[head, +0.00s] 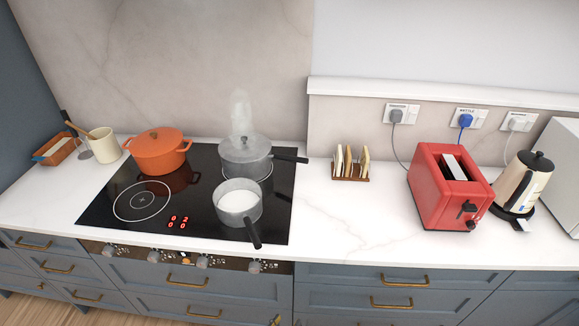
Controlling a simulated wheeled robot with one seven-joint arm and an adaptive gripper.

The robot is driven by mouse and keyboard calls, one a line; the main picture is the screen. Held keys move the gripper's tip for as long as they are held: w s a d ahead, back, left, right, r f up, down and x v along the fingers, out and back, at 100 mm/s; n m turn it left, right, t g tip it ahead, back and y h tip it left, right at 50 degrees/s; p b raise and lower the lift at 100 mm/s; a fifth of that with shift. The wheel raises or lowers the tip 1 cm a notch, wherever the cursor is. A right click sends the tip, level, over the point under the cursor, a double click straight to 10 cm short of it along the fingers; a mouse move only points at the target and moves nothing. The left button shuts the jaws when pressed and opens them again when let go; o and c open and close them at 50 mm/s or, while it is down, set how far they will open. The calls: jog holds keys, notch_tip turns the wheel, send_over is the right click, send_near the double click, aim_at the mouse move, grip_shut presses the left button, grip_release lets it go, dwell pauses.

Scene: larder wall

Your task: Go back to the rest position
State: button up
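The task names no object. My gripper and arm do not show in the head view, so I cannot tell where the gripper is or what it holds. On the black hob (105,208) stand an orange lidded pot (157,155), a grey lidded pan (243,160) with steam above it, and an open grey pan (238,212) with white contents. The open pan's handle points toward the front edge. Red digits glow on the front of the hob.
A red toaster (439,187), a cream kettle (520,187) and a toast rack (349,178) with slices stand right of the hob. A utensil pot (104,145) and an orange dish (52,152) stand left. The counter (335,220) before the toast rack is clear.

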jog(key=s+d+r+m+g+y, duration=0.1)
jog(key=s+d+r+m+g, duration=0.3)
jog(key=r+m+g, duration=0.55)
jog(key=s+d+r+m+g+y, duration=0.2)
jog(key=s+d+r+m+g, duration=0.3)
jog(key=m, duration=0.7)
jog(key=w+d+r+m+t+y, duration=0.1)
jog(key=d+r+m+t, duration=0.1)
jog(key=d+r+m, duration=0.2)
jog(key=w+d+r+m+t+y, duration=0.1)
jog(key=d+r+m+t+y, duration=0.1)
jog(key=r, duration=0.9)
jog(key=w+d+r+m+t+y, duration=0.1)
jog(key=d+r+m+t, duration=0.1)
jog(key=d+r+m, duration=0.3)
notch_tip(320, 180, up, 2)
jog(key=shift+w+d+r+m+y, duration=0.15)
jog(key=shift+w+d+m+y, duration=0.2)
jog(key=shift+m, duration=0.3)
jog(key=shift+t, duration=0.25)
